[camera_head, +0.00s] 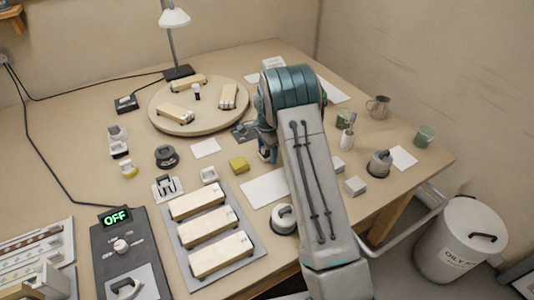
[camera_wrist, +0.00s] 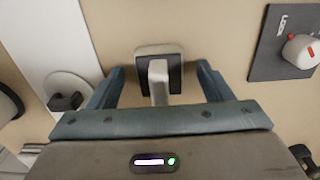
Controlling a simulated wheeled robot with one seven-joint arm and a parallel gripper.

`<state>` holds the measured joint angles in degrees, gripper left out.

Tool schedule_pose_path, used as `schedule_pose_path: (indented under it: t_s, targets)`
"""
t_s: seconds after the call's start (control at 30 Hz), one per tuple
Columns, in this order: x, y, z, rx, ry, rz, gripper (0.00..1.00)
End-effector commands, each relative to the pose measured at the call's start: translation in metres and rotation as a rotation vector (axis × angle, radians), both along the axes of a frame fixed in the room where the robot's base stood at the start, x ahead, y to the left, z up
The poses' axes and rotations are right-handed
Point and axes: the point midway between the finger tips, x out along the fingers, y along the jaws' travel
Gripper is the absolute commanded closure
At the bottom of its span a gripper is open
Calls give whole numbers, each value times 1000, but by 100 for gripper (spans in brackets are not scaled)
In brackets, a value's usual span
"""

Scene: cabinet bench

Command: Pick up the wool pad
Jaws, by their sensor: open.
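A small pale block with a dark square top and a light upright handle (camera_wrist: 158,72) is in the upper middle of the wrist view. It may be the wool pad, but I cannot tell its material. My gripper (camera_wrist: 160,70) is open, with one finger on each side of this block and a gap at both sides. In the head view my gripper (camera_head: 267,154) is low over the bench, partly behind my arm, and the block under it is hidden there. A yellow block (camera_head: 239,165) lies to its left.
A dark plate with a white knob (camera_wrist: 300,50) is right of the fingers in the wrist view. A round lidded item with a handle (camera_head: 284,219) stands near a white sheet (camera_head: 262,189). A round turntable (camera_head: 160,112) with wooden blocks is behind. A grey tray (camera_head: 190,260) is front left.

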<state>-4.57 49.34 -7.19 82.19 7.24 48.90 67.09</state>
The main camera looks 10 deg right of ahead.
Motion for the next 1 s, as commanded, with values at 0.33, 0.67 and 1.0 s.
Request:
schedule_pose_path:
  t_s: [0.33,0.67,1.0]
  targets:
    - [0,0,0,0,0,0,75]
    - [0,0,3,0,-1,0,76]
    - [0,-5,46,-1,-4,-3,76]
